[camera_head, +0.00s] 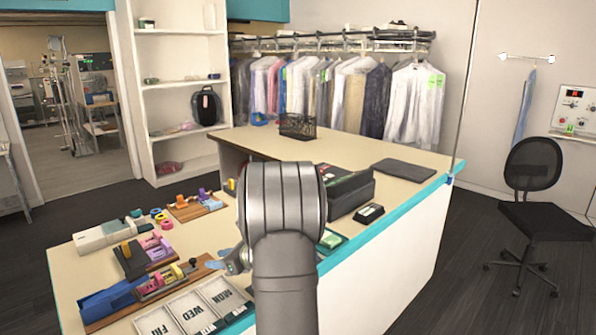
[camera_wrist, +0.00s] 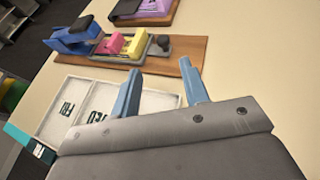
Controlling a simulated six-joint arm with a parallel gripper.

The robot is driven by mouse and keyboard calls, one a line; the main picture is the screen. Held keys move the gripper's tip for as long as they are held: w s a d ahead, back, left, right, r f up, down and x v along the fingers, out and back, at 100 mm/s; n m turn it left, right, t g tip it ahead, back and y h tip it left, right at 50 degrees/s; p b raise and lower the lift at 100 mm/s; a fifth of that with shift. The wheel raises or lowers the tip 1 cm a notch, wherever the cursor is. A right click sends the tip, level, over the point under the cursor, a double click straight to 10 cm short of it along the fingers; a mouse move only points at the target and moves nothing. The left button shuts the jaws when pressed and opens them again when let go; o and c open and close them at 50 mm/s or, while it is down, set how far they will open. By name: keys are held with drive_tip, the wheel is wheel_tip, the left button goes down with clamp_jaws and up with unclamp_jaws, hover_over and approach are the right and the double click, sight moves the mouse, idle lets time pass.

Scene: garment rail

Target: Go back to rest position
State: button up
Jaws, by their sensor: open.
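My arm rises in the middle of the head view, and my gripper (camera_head: 232,259) points left over the counter. In the wrist view my gripper (camera_wrist: 160,80) shows two blue fingers set apart with nothing between them. The fingers hang over the near edge of a wooden board and the day-marked tray. My arm hides part of the counter behind it.
A counter (camera_head: 240,140) with a teal edge carries a day-marked tray (camera_head: 218,292), a blue tape dispenser (camera_head: 108,300), a wooden board (camera_wrist: 200,50) with coloured items, and a black card terminal (camera_head: 350,192). A garment rail (camera_head: 330,45), shelves (camera_head: 180,82) and a chair (camera_head: 545,220) stand beyond.

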sight(194, 260)
drive_tip(key=x, duration=1)
drive_tip(key=shift+w, duration=0.1)
drive_tip(key=shift+w+d, duration=0.1)
drive_tip(key=shift+d, duration=0.1)
idle(1.8)
